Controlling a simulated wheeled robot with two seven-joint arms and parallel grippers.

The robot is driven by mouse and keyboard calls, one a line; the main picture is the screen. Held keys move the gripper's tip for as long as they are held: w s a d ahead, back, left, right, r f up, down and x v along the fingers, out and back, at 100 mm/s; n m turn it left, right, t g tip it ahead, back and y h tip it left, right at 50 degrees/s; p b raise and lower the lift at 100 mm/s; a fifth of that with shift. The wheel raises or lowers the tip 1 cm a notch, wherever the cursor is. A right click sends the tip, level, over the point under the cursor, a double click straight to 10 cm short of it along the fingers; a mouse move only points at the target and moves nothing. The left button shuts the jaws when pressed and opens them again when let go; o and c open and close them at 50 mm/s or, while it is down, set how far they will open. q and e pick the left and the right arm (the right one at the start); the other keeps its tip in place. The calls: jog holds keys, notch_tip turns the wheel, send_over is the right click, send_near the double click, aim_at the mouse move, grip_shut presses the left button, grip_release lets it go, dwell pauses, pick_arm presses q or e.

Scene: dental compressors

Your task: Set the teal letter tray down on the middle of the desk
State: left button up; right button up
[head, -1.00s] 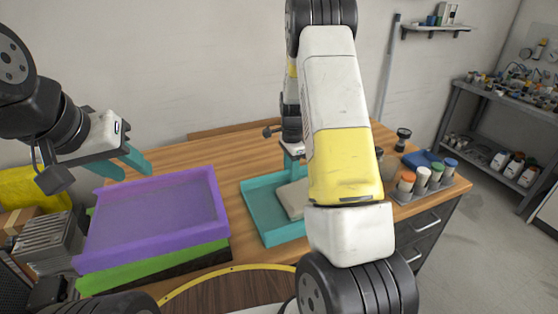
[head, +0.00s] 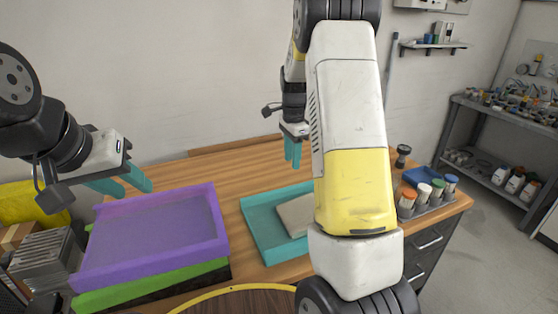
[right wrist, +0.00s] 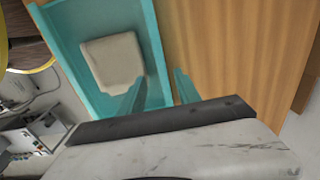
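The teal letter tray (head: 262,236) rests on the wooden desk, right of the purple tray, with a beige block (head: 297,215) lying inside. Part of its right side is hidden behind my right arm. My right gripper (head: 292,165) is open and empty, raised above and behind the tray's far edge. In the right wrist view the fingers (right wrist: 161,76) are apart, with the tray's wall (right wrist: 151,45) showing between them and below. My left gripper (head: 128,188) is open and empty near the far left corner of the purple tray.
The purple tray (head: 150,270) sits stacked on a green tray (head: 150,288) at the desk's left. A rack of capped bottles (head: 428,205) and a blue object (head: 422,178) stand at the right. Bare wood (head: 225,172) lies behind the trays.

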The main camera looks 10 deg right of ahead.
jog(key=s+a+r+n+t+y, duration=0.1)
jog(key=s+a+r+n+t, duration=0.2)
jog(key=s+r, duration=0.4)
jog(key=s+a+r+n+y, duration=0.1)
jog(key=s+a+r+n, duration=0.2)
jog(key=s+r+n, duration=0.35)
jog(key=s+a+r+n+t, duration=0.1)
jog(key=s+n, duration=0.2)
jog(key=s, duration=0.4)
jog(key=s+a+r+n+t, duration=0.1)
jog(key=s+a+n+t, duration=0.1)
jog(key=s+n, duration=0.2)
jog(key=s, duration=0.3)
jog(key=shift+s+a+r, duration=0.15)
jog(key=shift+s+r, duration=0.1)
jog(key=shift+r, duration=0.05)
